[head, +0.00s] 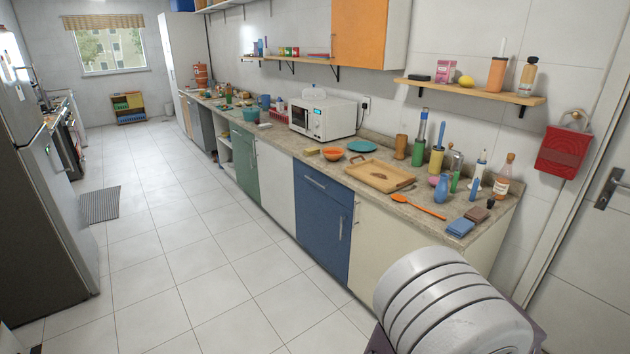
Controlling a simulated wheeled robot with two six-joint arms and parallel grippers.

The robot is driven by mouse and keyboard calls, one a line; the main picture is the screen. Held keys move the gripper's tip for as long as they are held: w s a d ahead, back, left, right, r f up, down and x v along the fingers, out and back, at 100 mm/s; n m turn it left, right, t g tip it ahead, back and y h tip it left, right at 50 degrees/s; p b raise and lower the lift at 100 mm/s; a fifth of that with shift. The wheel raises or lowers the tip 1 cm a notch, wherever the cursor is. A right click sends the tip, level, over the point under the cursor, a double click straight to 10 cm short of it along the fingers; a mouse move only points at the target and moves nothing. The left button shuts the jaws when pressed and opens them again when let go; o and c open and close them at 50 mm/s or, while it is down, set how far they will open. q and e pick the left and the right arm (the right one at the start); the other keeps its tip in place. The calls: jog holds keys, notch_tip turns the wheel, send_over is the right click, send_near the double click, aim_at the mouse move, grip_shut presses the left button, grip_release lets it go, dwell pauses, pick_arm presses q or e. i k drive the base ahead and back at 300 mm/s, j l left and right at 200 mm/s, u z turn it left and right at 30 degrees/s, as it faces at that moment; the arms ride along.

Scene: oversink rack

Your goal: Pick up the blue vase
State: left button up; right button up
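A small blue vase (441,189) with a narrow neck stands upright on the right part of the stone countertop (330,177).
Bottles and utensils crowd behind the vase. A wooden tray (380,174) lies to its left and blue sponges (460,227) to its front right. A large white ribbed shape (450,315) stands before the counter's right end. The tiled floor (170,240) is mostly clear.

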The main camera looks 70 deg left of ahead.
aim_at(440, 195)
jog(key=j+u, duration=0.1)
jog(key=u, duration=1.55)
